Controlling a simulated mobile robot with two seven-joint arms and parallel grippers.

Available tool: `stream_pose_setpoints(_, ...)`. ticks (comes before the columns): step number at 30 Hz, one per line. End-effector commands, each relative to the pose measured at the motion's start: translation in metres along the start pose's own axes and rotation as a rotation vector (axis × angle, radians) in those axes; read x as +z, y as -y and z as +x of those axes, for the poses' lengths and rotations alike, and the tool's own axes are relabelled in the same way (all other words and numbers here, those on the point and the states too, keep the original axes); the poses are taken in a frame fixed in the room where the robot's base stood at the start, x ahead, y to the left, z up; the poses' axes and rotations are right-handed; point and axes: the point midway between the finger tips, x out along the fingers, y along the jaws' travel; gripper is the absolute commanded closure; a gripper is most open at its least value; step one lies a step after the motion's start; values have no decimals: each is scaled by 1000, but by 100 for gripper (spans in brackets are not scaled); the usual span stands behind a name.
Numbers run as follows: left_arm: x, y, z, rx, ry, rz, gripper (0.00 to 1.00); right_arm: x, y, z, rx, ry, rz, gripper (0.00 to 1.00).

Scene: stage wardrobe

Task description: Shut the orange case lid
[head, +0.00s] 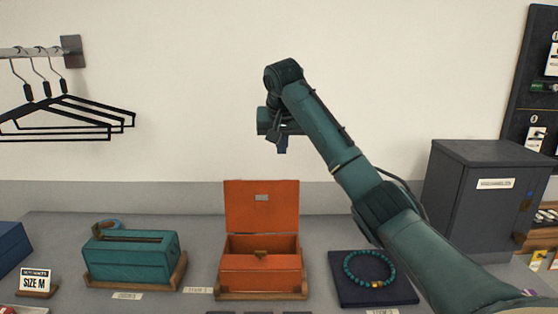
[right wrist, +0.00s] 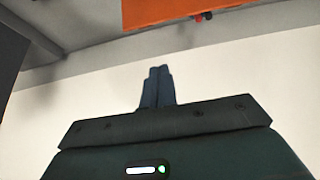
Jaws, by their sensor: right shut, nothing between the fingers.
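The orange case (head: 260,276) stands on a wooden base on the counter, in the middle of the head view. Its lid (head: 262,208) is open and stands upright at the back. A small latch shows at the front of the case. My right gripper (head: 281,149) is above the lid, pointing down, apart from it, with its fingers shut and empty. In the right wrist view the shut fingers (right wrist: 158,87) show, with an orange surface (right wrist: 185,10) beyond them at the top edge. My left gripper is not in view.
A teal case (head: 130,260) stands to the left on a wooden base. A bead necklace (head: 370,270) lies on a dark pad to the right, beneath my right arm. A dark cabinet (head: 480,200) is farther right. Black hangers (head: 65,115) hang at the left wall.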

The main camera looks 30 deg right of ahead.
Motion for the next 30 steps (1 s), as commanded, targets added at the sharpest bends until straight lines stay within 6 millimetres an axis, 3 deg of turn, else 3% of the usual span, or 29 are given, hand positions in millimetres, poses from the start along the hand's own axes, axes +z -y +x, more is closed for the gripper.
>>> stream_pose_setpoints(17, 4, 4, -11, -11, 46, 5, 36, 0, 0, 97, 2, 4, -1, 100)
stream_pose_setpoints(30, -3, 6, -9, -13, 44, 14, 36, 28, 0, 74, 1, -1, -2, 100)
